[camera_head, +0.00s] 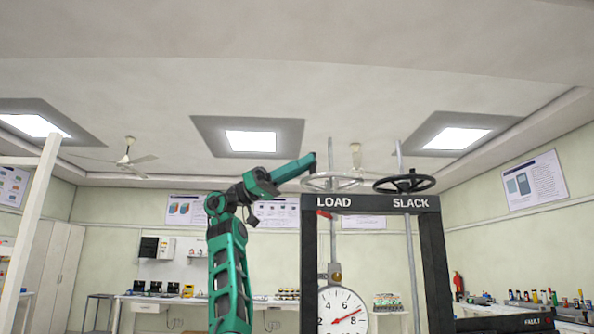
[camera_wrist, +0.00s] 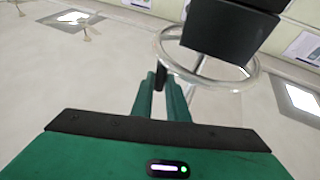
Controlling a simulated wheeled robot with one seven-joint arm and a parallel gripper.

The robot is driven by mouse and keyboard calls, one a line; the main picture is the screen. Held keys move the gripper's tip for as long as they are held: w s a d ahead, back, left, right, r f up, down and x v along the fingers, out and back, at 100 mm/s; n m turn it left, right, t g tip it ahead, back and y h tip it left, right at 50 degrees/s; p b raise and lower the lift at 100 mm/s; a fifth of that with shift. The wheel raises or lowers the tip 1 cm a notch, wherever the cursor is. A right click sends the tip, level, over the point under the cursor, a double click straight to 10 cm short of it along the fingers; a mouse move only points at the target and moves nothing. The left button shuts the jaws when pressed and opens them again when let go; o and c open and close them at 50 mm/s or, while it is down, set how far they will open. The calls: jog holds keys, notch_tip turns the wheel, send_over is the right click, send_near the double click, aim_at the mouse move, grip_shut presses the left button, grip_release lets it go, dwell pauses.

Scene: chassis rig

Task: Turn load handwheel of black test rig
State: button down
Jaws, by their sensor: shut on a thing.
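The black test rig (camera_head: 432,255) stands right of centre in the head view, with LOAD and SLACK on its top beam. The pale silver load handwheel (camera_head: 340,183) sits above the LOAD label on an upright rod, and its ring also shows in the wrist view (camera_wrist: 246,80). My gripper (camera_head: 310,163) reaches in from the left at the wheel's left side.
The black slack handwheel (camera_head: 404,183) is close on the right, on its own rod. A dark block (camera_wrist: 232,28) covers part of the ring in the wrist view. A bench with equipment (camera_head: 165,300) lies behind. The space above the wheels is clear.

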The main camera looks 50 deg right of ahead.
jog(key=shift+w+f, duration=0.15)
jog(key=shift+w, duration=0.05)
dwell(0.3)
jog(key=c, duration=1.7)
grip_release()
jog(key=shift+s, duration=0.1)
